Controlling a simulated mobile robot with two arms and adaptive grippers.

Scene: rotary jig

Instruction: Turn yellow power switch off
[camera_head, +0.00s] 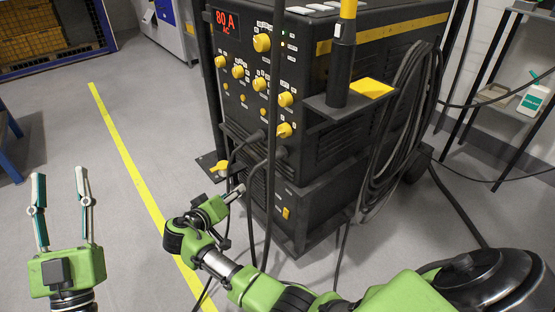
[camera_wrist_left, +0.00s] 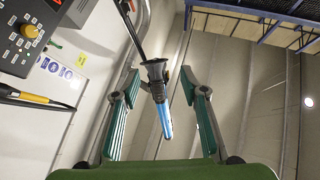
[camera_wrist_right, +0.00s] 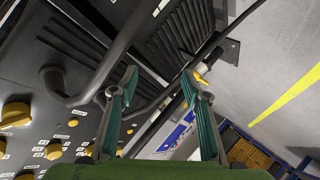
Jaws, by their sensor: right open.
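The dark welding machine (camera_head: 330,80) has a front panel with several yellow knobs and a red display. A small yellow switch (camera_head: 285,212) sits on its lower front; the labels are too small to tell if it is the power switch. My right gripper (camera_head: 238,192) is low in front of the machine, left of that switch and apart from it. In the right wrist view, its fingers (camera_wrist_right: 158,80) are open and empty, with machine vents and cables beyond and yellow knobs (camera_wrist_right: 16,114) at the left. My left gripper (camera_head: 60,180) is open and empty, away from the machine at the left.
Black cables (camera_head: 270,150) hang in front of the machine near my right gripper. A yellow handle piece (camera_head: 219,166) sticks out at its left edge. A coiled cable (camera_head: 395,130) hangs on the right side.

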